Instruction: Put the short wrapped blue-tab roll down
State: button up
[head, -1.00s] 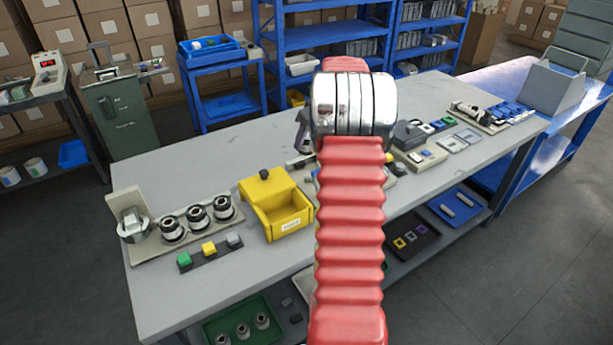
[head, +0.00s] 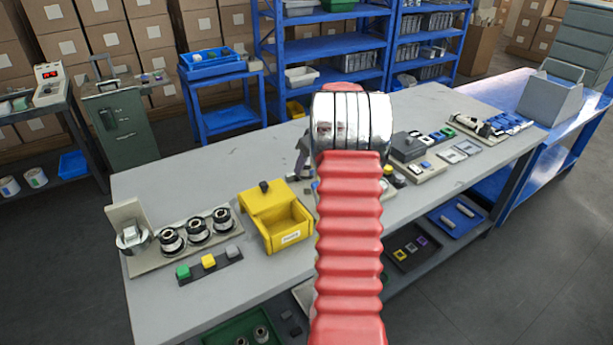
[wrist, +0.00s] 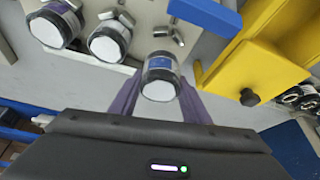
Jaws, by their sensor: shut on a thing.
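My gripper (wrist: 160,90) is shut on a short roll (wrist: 160,75) with a white end, a dark wrap and a bluish-purple tab. The roll sits between the two purple fingers in the wrist view. A pale board with two similar white-ended rolls (wrist: 55,24) (wrist: 110,41) and small metal pieces lies up and left of it. I cannot tell whether the held roll touches anything below. In the head view my red arm hides the held roll; only a bit of the gripper shows left of the arm.
A yellow bin (head: 290,236) with a dark knob stands on the grey table (head: 190,310), left of my arm. Left of it are a beige stand with metal rolls (head: 197,235) and a strip of coloured buttons (head: 209,262). Small devices (head: 407,146) stand at the right. A blue bar (wrist: 205,15) lies near the held roll.

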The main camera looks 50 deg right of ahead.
aim_at(307, 175)
jog(key=shift+f, duration=2.45)
jog(key=shift+f, duration=0.15)
jog(key=o, duration=1.1)
jog(key=shift+o, duration=0.2)
jog(key=v, duration=1.2)
jog(key=shift+a, duration=0.1)
